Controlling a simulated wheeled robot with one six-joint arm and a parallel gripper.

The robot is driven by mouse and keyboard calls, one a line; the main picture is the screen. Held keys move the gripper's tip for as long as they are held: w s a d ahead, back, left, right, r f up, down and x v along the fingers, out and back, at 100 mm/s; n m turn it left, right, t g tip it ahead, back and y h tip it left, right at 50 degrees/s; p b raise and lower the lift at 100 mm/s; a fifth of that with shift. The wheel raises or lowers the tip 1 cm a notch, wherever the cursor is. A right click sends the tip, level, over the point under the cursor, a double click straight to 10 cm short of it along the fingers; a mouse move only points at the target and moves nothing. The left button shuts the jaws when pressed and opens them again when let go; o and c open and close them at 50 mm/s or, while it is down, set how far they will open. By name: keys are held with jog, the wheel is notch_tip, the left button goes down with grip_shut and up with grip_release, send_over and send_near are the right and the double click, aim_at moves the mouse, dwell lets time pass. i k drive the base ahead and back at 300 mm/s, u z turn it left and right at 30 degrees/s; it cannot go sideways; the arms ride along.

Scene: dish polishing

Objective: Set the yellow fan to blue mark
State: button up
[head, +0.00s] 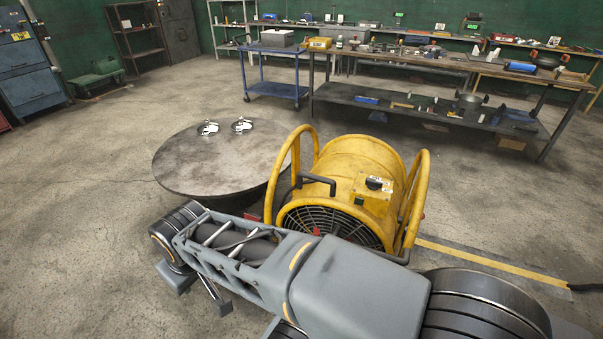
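The yellow fan (357,160) stands on the floor at the middle of the head view. It is a drum-shaped blower with a dark front grille, yellow tube hoops on both sides and a black handle on the near side. My grey arm crosses in front and hides its lower near part. My gripper (194,292) seems to point down at the arm's left end, left of the fan and apart from it. It is small and partly hidden, so its opening is unclear. I cannot make out a blue mark on the visible floor.
A round grey table (215,170) stands behind and left of the fan, with two shiny metal pieces (225,127) on it. A yellow floor stripe (490,264) runs right of the fan. A blue cart (274,90) and a long workbench (440,115) stand behind.

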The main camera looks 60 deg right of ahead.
aim_at(340, 195)
jog(key=z, duration=0.3)
jog(key=i, duration=0.7)
jog(key=z, duration=1.05)
jog(key=i, duration=0.45)
jog(key=z, duration=0.45)
